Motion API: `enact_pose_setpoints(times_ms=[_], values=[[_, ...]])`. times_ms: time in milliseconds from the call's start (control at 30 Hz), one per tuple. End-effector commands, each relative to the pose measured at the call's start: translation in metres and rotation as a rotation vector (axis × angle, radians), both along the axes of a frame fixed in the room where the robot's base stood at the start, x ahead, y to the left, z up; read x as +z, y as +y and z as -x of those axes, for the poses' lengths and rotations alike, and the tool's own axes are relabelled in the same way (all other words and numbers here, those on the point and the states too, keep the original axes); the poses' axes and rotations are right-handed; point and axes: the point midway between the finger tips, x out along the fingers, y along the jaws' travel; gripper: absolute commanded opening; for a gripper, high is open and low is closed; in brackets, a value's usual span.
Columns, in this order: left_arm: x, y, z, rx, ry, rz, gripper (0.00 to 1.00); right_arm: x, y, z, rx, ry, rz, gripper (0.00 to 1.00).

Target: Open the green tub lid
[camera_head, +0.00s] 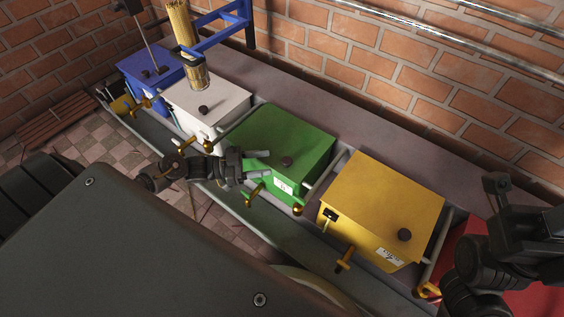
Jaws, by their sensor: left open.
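The green tub (305,180) stands in the middle of a row of coloured tubs. Its flat green lid (290,135) looks shut and has a dark round knob (286,161). A white label is on its front side and brass fittings are near its lower front. My left gripper (262,167) is open, with its two pale fingers apart at the front left edge of the green tub, left of the knob. I cannot tell if the fingers touch the tub. My right arm (480,275) is at the lower right; its jaws are not clear.
A yellow tub (385,205) stands right of the green one, a white tub (215,112) and blue tub (148,68) to its left. A red tub (460,250) is partly hidden by my right arm. A glass of sticks (195,76) stands on the white tub. A brick wall (400,90) is behind.

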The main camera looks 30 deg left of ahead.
Motion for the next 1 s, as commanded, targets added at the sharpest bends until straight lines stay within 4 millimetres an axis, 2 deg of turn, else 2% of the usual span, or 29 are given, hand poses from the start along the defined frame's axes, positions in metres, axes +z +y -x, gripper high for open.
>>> enact_pose_setpoints(times_ms=[100,300,500,767,1000], values=[[-0.002,-0.019,-0.014,0.000,-0.004,0.002,0.52,-0.001,0.003,0.002,0.012,-0.023,0.003,0.36],[-0.002,-0.041,-0.031,0.003,-0.001,0.002,0.52,0.002,0.008,0.004,0.030,-0.048,0.010,0.36],[-0.001,-0.050,-0.038,0.004,0.000,-0.001,0.52,0.004,0.011,0.005,0.039,-0.059,0.016,0.36],[0.000,-0.051,-0.038,0.004,0.001,-0.001,0.52,0.007,0.011,0.007,0.041,-0.066,0.011,0.36],[0.000,-0.051,-0.038,0.004,0.001,-0.001,0.22,0.008,0.011,0.008,0.042,-0.070,0.004,0.36]])
